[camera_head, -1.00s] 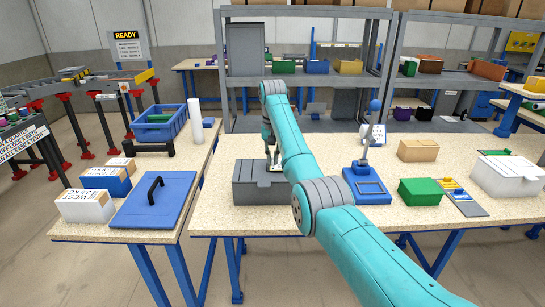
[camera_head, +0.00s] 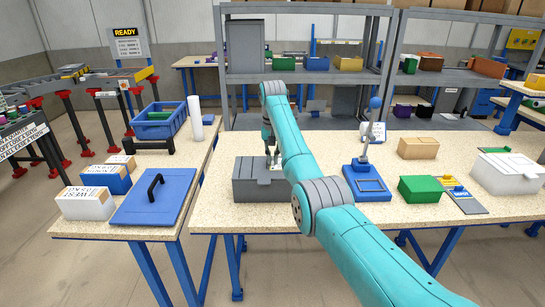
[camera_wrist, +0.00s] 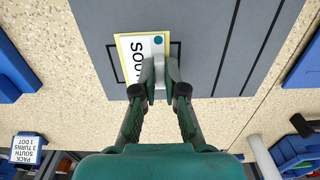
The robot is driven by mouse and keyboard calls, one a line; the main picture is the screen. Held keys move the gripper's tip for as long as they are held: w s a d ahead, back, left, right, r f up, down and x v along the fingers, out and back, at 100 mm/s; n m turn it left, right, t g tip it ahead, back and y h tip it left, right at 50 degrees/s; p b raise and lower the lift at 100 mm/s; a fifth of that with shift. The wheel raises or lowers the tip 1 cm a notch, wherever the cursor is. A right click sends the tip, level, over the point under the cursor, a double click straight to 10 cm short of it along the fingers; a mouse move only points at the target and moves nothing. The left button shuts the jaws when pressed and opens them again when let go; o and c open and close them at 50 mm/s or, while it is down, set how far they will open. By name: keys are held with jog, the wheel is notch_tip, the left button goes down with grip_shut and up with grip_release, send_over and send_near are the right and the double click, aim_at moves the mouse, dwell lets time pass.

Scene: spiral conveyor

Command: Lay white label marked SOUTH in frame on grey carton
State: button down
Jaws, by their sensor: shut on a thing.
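The grey carton (camera_head: 258,190) stands near the left end of the middle table, its lid crossed by dark lines. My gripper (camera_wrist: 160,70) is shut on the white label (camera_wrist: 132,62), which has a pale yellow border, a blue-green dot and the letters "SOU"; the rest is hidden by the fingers. The label is slightly tilted against the frame. I cannot tell whether it touches the lid.
A blue stand (camera_head: 367,184) with an upright lever is right of the carton, then a green box (camera_head: 420,190) and a tan carton (camera_head: 418,149). The left table holds a blue lid with a black handle (camera_head: 153,196), a blue tub (camera_head: 158,121) and labelled boxes (camera_head: 84,203).

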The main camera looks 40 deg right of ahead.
aim_at(272, 158)
jog(key=c, duration=1.2)
grip_release()
jog(key=shift+f, duration=0.1)
notch_tip(272, 158, up, 8)
jog(key=shift+f, duration=0.2)
